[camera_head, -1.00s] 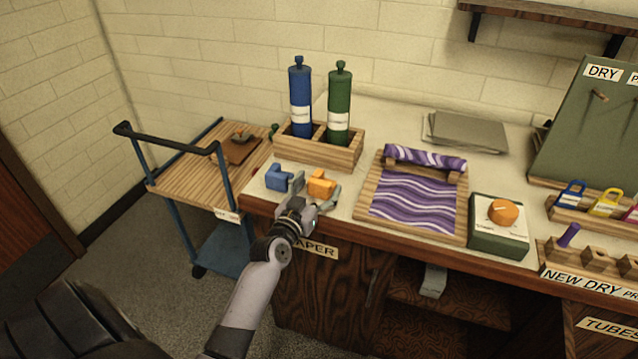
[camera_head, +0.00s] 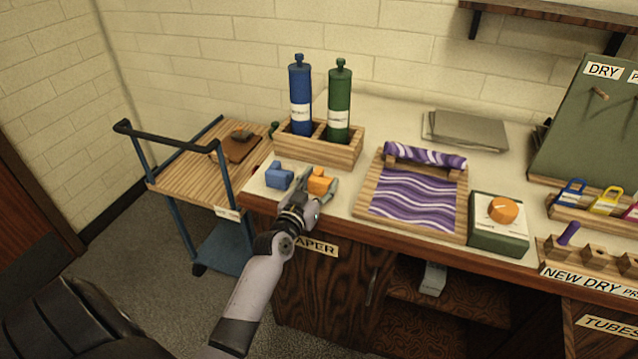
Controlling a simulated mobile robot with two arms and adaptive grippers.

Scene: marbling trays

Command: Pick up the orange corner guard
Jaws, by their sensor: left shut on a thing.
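The orange corner guard (camera_head: 318,180) is near the front left edge of the counter. My left gripper (camera_head: 316,187) is shut on it, with a finger on each side. The gripper hides part of its lower side, and I cannot tell whether it still touches the counter. A blue corner guard (camera_head: 279,175) sits just to the left, close to the gripper's left finger. My right gripper is not in view.
A wooden box (camera_head: 340,152) with a blue and a green cylinder stands behind. To the right are a wooden tray (camera_head: 366,196) with purple wavy paper and a green box with an orange knob (camera_head: 503,209). A wooden-topped cart (camera_head: 180,178) stands left of the counter.

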